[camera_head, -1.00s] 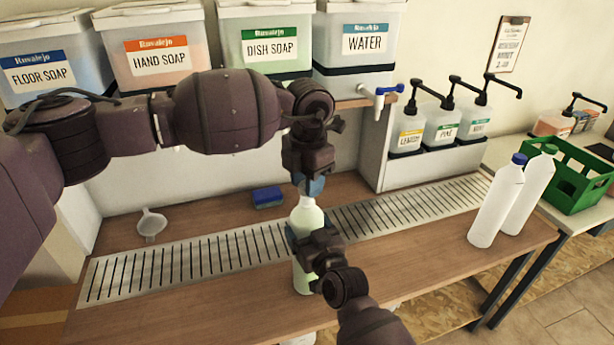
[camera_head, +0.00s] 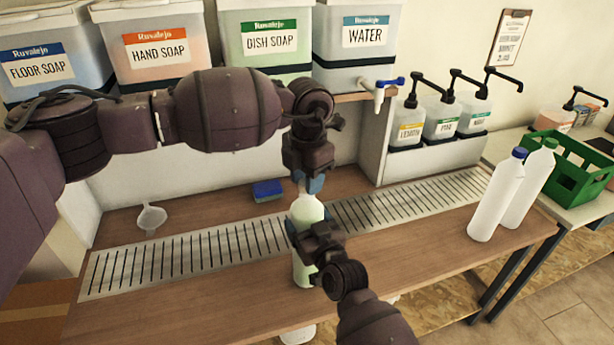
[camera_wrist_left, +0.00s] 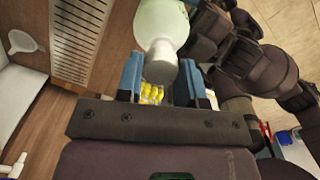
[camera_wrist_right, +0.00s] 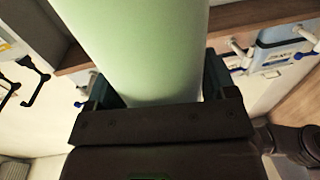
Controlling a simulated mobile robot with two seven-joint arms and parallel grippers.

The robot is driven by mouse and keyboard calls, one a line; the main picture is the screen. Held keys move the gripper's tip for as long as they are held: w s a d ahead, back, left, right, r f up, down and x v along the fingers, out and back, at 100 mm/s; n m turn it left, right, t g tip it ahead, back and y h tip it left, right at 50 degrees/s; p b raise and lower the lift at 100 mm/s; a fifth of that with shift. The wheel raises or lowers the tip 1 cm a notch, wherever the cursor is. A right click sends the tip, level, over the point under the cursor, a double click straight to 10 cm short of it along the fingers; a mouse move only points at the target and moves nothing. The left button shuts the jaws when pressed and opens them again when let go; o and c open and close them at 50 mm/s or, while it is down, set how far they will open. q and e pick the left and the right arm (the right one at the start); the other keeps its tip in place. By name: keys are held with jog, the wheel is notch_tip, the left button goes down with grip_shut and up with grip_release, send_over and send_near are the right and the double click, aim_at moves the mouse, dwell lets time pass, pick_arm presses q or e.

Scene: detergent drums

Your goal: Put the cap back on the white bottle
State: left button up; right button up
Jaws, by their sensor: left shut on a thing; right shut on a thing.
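The white bottle (camera_head: 305,270), with pale green contents, stands upright at the front of the bench. My right gripper (camera_head: 308,238) is shut around its body; the bottle's pale green side (camera_wrist_right: 140,50) fills the right wrist view between the fingers. My left gripper (camera_head: 309,184) is directly above the bottle top, pointing down. In the left wrist view its blue fingers (camera_wrist_left: 158,80) are shut on the white cap (camera_wrist_left: 161,62), which lines up with the bottle's shoulder (camera_wrist_left: 160,22). I cannot tell whether the cap is seated on the neck.
A slotted metal drain strip (camera_head: 220,250) runs along the bench. A funnel (camera_head: 151,219) and blue sponge (camera_head: 267,190) lie behind. Two white bottles (camera_head: 495,205) stand at the right, near a green crate (camera_head: 568,165). Drums line the back shelf, including the water drum (camera_head: 360,65).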

pick_arm(q)
jog(key=shift+f, duration=0.35)
pick_arm(e)
jog(key=c, duration=0.5)
pick_arm(q)
jog(key=m, duration=0.5)
pick_arm(e)
jog(key=shift+o, duration=0.2)
pick_arm(q)
jog(key=m, duration=1.6)
jog(key=shift+m, duration=0.3)
jog(key=m, duration=0.6)
jog(key=shift+m, duration=0.4)
jog(key=m, duration=0.7)
